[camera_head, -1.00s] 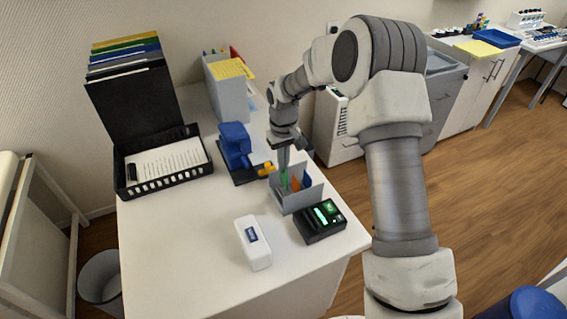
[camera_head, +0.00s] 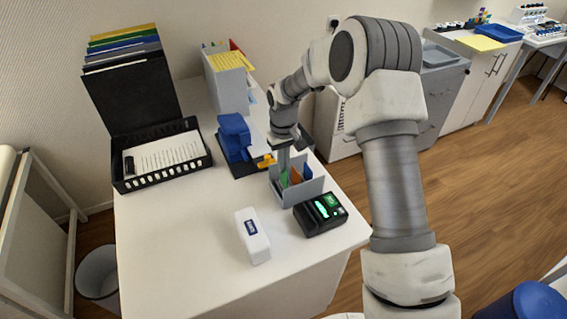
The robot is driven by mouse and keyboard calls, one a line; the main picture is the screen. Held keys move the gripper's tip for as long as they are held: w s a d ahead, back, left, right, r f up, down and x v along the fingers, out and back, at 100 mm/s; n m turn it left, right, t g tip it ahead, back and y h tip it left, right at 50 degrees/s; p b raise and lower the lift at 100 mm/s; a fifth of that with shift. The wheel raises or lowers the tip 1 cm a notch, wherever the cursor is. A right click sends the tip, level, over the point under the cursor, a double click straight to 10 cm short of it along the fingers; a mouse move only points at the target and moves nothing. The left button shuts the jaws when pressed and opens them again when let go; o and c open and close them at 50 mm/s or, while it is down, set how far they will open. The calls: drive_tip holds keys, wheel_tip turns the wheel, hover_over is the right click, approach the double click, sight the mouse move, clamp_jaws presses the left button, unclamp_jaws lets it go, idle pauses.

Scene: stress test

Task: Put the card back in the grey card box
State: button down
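The grey card box (camera_head: 297,195) stands near the right edge of the white desk, open at the top. A green card (camera_head: 284,180), an orange card (camera_head: 296,176) and a blue card (camera_head: 307,171) stick up inside it. My gripper (camera_head: 284,168) points down at the back left of the box, with its fingertips close to the green card's top. The fingers look narrow and close together. I cannot tell whether they are shut, or whether they touch the green card.
A black reader with a lit green screen (camera_head: 320,214) stands just in front of the box. A white device (camera_head: 252,236) lies to its left. A blue machine (camera_head: 235,140) with a yellow part is behind left. A black tray (camera_head: 163,180) is further left. The front-left desk is clear.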

drive_tip(key=shift+f+b, duration=1.05)
drive_tip(key=shift+f, duration=0.65)
drive_tip(key=c, duration=1)
unclamp_jaws()
wheel_tip(320, 180, up, 18)
drive_tip(key=p, duration=0.1)
drive_tip(key=shift+f, duration=0.25)
